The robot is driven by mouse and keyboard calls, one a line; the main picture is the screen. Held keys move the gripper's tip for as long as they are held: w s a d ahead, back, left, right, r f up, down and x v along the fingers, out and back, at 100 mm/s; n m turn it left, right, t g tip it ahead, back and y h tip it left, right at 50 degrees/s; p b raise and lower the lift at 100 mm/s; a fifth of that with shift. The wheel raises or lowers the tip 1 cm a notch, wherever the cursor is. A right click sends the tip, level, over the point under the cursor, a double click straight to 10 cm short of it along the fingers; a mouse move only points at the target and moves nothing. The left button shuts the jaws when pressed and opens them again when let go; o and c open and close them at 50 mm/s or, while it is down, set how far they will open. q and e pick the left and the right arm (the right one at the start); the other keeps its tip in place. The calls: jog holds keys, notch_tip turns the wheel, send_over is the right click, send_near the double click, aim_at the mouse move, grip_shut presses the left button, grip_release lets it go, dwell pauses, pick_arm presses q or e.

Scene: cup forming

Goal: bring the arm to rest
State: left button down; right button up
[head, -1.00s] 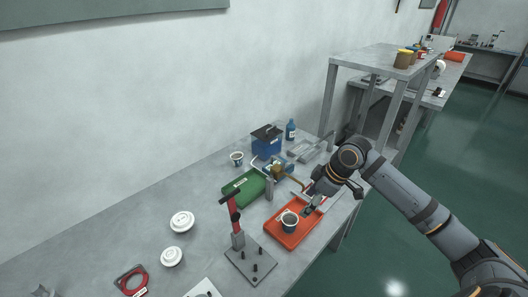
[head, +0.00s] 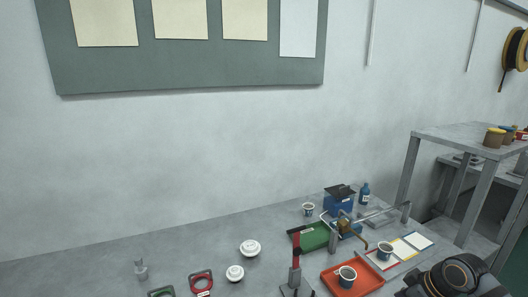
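Part of my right arm (head: 452,277), dark with orange rings, shows at the bottom right corner in the head view. Its gripper fingers are not visible. My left arm and gripper are out of view. One cup (head: 347,277) stands in the red tray (head: 368,288), just left of my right arm. Another cup (head: 385,251) stands on the coloured card (head: 412,241) behind the tray. A third cup (head: 308,209) stands farther back on the bench. No gripper is seen touching any cup.
A green tray (head: 314,239), a blue box (head: 338,205) and a red-handled press (head: 296,250) stand on the bench. White round lids (head: 250,248) lie left of them. A shelf (head: 470,135) rises at the right. The bench's left part is mostly clear.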

jog(key=s+d+f+m+h, duration=0.1)
jog(key=d+f+m, duration=0.25)
jog(key=f, duration=0.65)
jog(key=d+f+m+h, duration=0.15)
jog(key=d+f, duration=0.25)
jog(key=f, duration=0.7)
jog(key=s+f+m+h, duration=0.1)
jog(key=s+f, duration=0.3)
jog(key=f, duration=0.2)
jog(key=s+f+m, duration=0.1)
jog(key=s+f, duration=0.2)
jog(key=f, duration=0.3)
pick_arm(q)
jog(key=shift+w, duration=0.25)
pick_arm(e)
jog(key=s+a+f+g, duration=0.1)
jog(key=s+a+f, duration=0.3)
jog(key=s, duration=0.6)
jog(key=s+a+f+g, duration=0.1)
jog(key=s+a+f, duration=0.4)
jog(key=s+f, duration=0.3)
jog(key=s+a+f, duration=0.5)
jog(key=s+f, duration=0.1)
jog(key=s, duration=0.6)
jog(key=shift+s+f+g, duration=0.25)
jog(key=shift+f+g, duration=0.05)
jog(key=shift+g, duration=0.1)
jog(key=shift+a, duration=0.1)
